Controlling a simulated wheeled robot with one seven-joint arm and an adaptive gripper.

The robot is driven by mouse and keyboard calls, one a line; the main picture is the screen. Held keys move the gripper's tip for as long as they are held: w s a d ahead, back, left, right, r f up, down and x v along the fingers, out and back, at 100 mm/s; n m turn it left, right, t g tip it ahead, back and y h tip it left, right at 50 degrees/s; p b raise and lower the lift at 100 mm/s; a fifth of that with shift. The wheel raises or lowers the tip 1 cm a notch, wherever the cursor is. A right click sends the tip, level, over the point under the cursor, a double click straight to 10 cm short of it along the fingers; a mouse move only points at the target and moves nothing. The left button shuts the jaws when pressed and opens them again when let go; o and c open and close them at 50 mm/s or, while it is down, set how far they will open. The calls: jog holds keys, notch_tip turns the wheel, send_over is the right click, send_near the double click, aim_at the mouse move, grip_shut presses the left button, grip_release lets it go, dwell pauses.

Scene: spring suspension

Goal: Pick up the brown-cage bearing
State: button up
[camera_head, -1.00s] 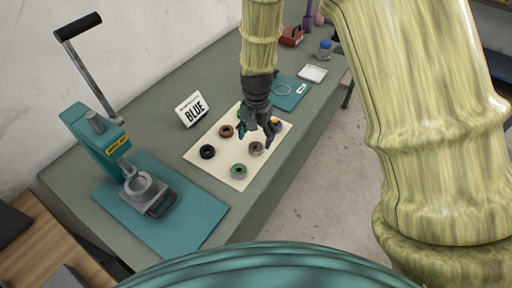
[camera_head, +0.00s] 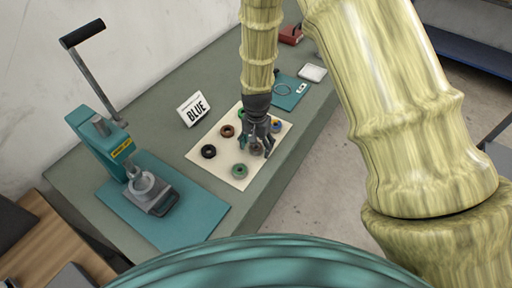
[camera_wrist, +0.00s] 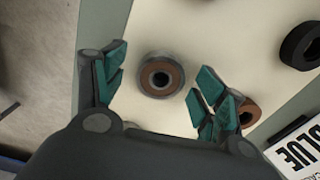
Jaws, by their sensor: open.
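The brown-cage bearing (camera_wrist: 161,77), a grey ring with a brown band around a dark bore, lies flat on the cream mat (camera_head: 204,157). In the wrist view it sits between the two teal fingertips of my gripper (camera_wrist: 163,66), with a gap on each side. In the head view my gripper (camera_head: 257,145) points down over the bearing (camera_head: 256,150), which its fingers partly hide. The gripper is open and holds nothing. I cannot tell the exact height of the fingertips above the mat.
Also on the mat are a copper-brown ring (camera_head: 227,131), a black ring (camera_head: 208,151), a green ring (camera_head: 239,171), and others partly behind the gripper. The copper ring (camera_wrist: 248,113) is close by the right finger. A BLUE sign (camera_head: 194,108) and a teal press (camera_head: 105,143) stand left.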

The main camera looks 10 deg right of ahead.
jog(key=shift+w, duration=0.1)
jog(key=shift+f, duration=0.1)
jog(key=shift+c, duration=0.8)
jog(key=c, duration=1.1)
jog(key=shift+r, duration=0.2)
